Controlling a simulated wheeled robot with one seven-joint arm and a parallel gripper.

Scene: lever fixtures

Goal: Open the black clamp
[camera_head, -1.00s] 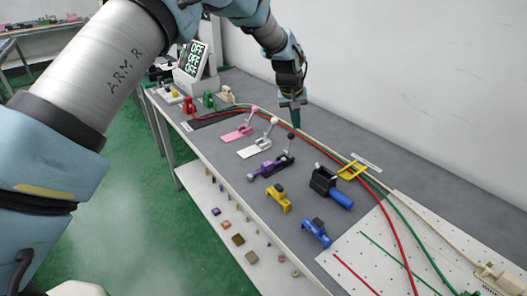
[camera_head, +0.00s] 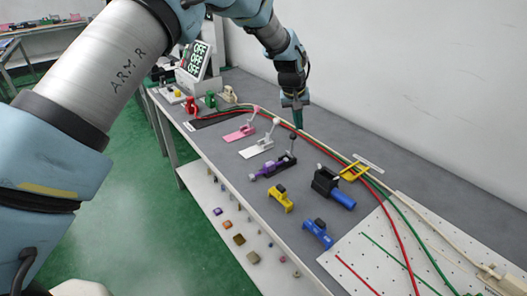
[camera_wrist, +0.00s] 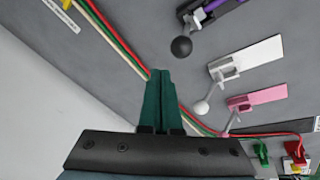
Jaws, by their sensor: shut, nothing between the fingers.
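The black clamp with purple parts (camera_head: 279,165) lies on the grey bench, in the row with similar pink and white clamps. Its lever slants up to a black ball knob (camera_head: 292,135). In the wrist view the black knob (camera_wrist: 181,46) shows near the top centre, with part of the clamp body (camera_wrist: 222,12) cut off by the top edge. My gripper (camera_head: 299,126) points down over the bench, behind the row of clamps, near the cables. Its green fingers (camera_wrist: 160,73) are together and empty, apart from the knob.
The white clamp (camera_head: 256,149) and pink clamp (camera_head: 239,134) stand left of the black clamp. A yellow-and-black fixture (camera_head: 281,199), a black one with a blue handle (camera_head: 331,187) and a blue one (camera_head: 318,232) stand to its right. Red and green cables (camera_head: 385,212) run along the bench; the wall is behind.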

